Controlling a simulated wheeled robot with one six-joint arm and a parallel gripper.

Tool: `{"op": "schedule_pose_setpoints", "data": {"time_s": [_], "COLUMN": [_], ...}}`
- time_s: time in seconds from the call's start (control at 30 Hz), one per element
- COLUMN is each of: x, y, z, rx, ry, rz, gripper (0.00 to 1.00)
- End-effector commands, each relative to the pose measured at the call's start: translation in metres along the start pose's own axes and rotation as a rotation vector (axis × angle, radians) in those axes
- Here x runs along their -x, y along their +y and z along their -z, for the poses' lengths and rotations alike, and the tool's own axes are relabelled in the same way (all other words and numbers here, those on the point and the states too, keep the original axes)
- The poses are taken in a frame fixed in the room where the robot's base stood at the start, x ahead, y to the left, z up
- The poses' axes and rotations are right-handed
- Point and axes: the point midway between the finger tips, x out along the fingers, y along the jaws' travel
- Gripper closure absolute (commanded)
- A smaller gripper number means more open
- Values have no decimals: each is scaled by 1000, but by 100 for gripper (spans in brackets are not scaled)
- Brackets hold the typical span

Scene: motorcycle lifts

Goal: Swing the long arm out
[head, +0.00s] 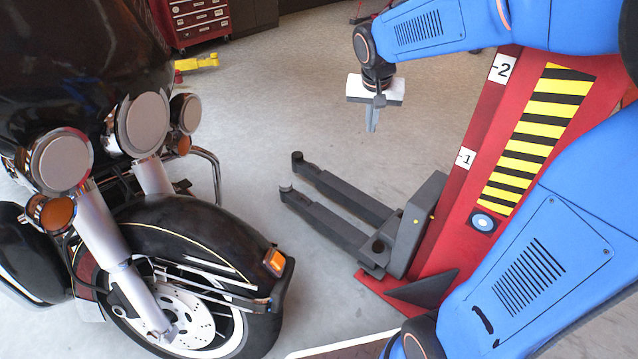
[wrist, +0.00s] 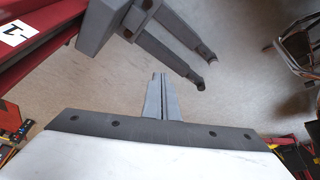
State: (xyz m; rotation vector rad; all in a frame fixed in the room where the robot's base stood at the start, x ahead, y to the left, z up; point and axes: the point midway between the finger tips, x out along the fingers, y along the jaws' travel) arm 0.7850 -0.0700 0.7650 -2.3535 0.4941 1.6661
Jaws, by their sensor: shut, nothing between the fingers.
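Two dark grey lift arms reach out from the grey carriage (head: 418,222) at the foot of the red lift post (head: 462,165). The farther arm (head: 345,190) and the nearer arm (head: 325,220) lie close together, low over the floor, pointing left toward the motorcycle; I cannot tell for sure which is longer. Both arms (wrist: 168,40) also show at the top of the wrist view. My gripper (head: 371,125) hangs pointing down above and behind the arms, apart from them. Its fingers (wrist: 162,95) are together with nothing between them.
A black motorcycle (head: 190,235) fills the left side, its front wheel near the arm tips. A red tool chest (head: 198,22) and a yellow object (head: 197,62) stand at the back. The grey floor (head: 270,110) between is clear.

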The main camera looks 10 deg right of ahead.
Motion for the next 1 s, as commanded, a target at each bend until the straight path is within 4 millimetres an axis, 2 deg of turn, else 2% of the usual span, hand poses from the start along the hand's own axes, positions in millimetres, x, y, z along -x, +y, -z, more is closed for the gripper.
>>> {"op": "schedule_pose_setpoints", "data": {"time_s": [0.03,0.2,0.37,0.5,0.67,0.8,1.0], "x": [-13,-53,-96,-139,-192,-241,-318], "y": [-9,-38,-66,-91,-120,-144,-179], "z": [12,49,79,102,122,135,146], "rx": [-14,-71,-127,-173,-225,-269,-329], "ry": [-6,-7,-7,-6,-2,1,8], "rz": [-10,-36,-59,-78,-97,-114,-134], "gripper": [100,100,100,100,100,100,100]}}
